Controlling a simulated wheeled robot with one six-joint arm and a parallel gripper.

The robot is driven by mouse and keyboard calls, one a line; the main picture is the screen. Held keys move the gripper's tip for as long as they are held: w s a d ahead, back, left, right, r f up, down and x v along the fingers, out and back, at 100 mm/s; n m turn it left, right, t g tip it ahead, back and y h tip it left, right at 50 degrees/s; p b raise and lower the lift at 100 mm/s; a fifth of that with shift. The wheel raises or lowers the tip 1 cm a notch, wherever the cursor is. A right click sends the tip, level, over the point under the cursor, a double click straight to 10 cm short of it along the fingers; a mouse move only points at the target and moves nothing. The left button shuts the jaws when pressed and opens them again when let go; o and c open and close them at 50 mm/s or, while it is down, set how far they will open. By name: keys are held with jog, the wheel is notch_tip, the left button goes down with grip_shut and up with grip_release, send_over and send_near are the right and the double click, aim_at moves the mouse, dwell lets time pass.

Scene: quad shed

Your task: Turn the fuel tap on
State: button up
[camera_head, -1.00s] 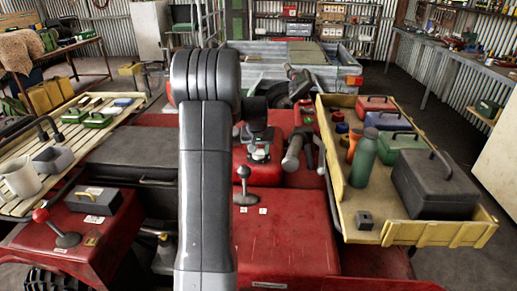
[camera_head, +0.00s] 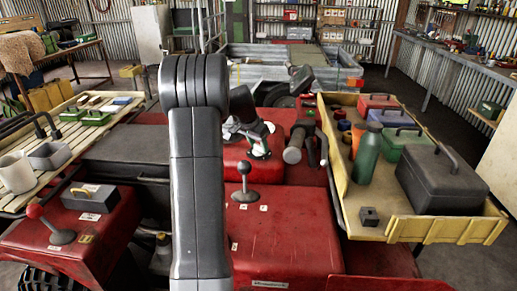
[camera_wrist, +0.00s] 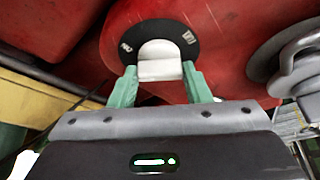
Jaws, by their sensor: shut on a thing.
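The fuel tap is a pale, blocky lever (camera_wrist: 160,60) on a round black plate (camera_wrist: 150,27) fixed to a red surface, in the wrist view. The plate has a small white mark on each side, too small to read. My gripper (camera_wrist: 159,76) has its two green fingers on either side of the lever's near end and is shut on it. In the head view, my wrist (camera_head: 260,143) is tilted over the red bodywork behind the black-knobbed lever. The tap itself cannot be made out there.
A black-knobbed lever (camera_head: 245,183) stands on the red bodywork near my wrist. A yellow tray (camera_head: 398,228) with a toolbox (camera_head: 440,178) and a green bottle (camera_head: 366,153) is at right. A slatted rack (camera_head: 75,135) and a red-knobbed lever (camera_head: 50,225) are at left.

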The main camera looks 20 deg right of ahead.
jog(key=m+g, duration=0.1)
jog(key=m, duration=0.1)
jog(key=m+g, duration=0.1)
jog(key=m, duration=0.2)
jog(key=shift+w+h+b, duration=0.2)
jog(key=shift+h+b, duration=0.1)
jog(key=shift+b, duration=0.1)
dwell(0.4)
jog(key=o, duration=1)
jog(key=v, duration=1.4)
jog(key=shift+d+f, duration=0.1)
jog(key=x, duration=1.3)
jog(key=shift+f, duration=0.35)
